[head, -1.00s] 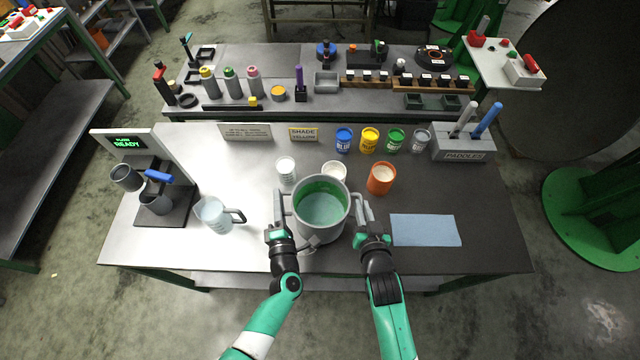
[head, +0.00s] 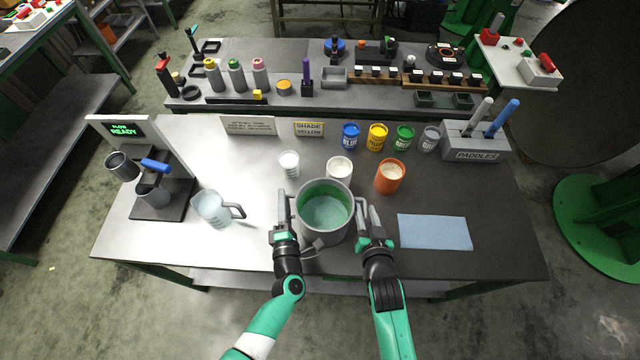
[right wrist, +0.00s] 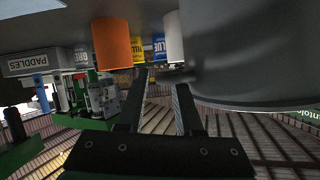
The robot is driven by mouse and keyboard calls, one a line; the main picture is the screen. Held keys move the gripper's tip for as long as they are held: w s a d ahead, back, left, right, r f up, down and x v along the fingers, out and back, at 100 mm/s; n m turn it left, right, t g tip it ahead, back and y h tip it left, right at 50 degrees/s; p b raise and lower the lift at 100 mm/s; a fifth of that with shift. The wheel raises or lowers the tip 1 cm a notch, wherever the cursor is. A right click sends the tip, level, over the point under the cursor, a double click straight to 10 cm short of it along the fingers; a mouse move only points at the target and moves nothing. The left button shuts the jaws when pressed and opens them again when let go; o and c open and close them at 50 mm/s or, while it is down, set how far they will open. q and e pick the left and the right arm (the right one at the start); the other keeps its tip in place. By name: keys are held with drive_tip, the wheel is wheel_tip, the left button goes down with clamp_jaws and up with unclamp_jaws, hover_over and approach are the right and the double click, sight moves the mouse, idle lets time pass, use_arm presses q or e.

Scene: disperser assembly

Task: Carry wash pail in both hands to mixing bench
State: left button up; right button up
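The wash pail (head: 324,236) is a grey bucket with a green inside and pale green liquid. It is upright at the front middle of the bench in the head view. My left gripper (head: 282,212) is at its left-side handle and my right gripper (head: 368,216) at its right-side handle; both look closed on them. The right wrist view, upside down, shows the pail's grey wall (right wrist: 255,55) beside my right fingers (right wrist: 163,90), with a dark handle part at their tips. I cannot tell whether the pail's bottom touches the bench.
The near bench (head: 260,245) holds a measuring jug (head: 212,210), a white cup (head: 340,168), an orange cup (head: 389,180) and a blue cloth (head: 435,232). A dispenser (head: 152,190) stands left, a paddle holder (head: 475,142) right. A second bench (head: 300,102) with bottles is behind.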

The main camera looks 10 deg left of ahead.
use_arm(q)
drive_tip(key=shift+o, duration=0.4)
drive_tip(key=shift+a, duration=0.1)
use_arm(e)
drive_tip(key=shift+o, duration=0.3)
use_arm(q)
drive_tip(key=shift+s, duration=0.1)
use_arm(e)
drive_tip(key=shift+d, duration=0.1)
use_arm(q)
drive_tip(key=v, duration=1.2)
use_arm(e)
drive_tip(key=v, duration=1.2)
drive_tip(key=shift+r, duration=0.1)
